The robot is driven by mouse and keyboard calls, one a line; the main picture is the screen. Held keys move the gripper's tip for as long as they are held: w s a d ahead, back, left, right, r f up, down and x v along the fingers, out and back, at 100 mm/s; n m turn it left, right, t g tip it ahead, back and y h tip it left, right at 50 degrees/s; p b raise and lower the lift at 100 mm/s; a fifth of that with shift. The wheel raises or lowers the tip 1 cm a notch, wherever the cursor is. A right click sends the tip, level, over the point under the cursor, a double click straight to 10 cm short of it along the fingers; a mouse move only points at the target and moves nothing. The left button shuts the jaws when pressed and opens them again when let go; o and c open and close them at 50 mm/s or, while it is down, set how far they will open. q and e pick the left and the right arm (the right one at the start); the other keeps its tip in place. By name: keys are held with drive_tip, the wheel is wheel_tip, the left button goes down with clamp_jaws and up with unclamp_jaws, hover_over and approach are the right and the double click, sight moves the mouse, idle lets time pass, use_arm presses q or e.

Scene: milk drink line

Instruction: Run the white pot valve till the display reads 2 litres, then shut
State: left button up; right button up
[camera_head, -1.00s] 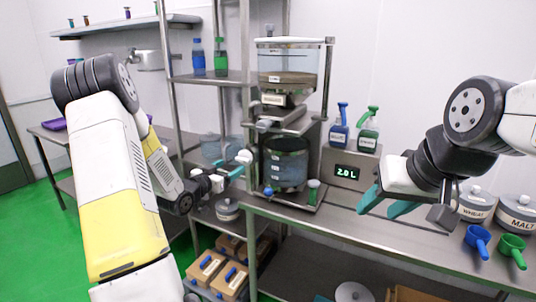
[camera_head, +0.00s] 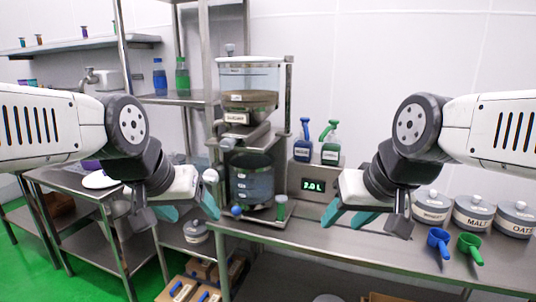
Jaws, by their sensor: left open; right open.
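The display (camera_head: 313,186) on the grey box reads 2.0 L. A clear hopper (camera_head: 248,75) stands above a dark transparent pot (camera_head: 251,184) on the metal stand. A white ball knob (camera_head: 210,176) shows at the pot's left, just above my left gripper's fingers; whether its valve is open or shut I cannot tell. My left gripper (camera_head: 187,210) is open and empty in front of the stand's left side. My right gripper (camera_head: 351,215) is open and empty above the counter, in front of the display's right side.
Lidded jars (camera_head: 474,210) and blue (camera_head: 440,242) and green (camera_head: 470,248) scoops are at the right of the counter (camera_head: 330,245). Boxes (camera_head: 200,275) sit on the lower shelf.

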use_arm(q)
drive_tip(key=shift+s+d+g, duration=0.15)
drive_tip(key=shift+s+d, duration=0.05)
drive_tip(key=shift+s, duration=0.4)
drive_tip(key=shift+s+d+g, duration=0.15)
drive_tip(key=shift+s+d, duration=0.05)
drive_tip(key=shift+s, duration=0.35)
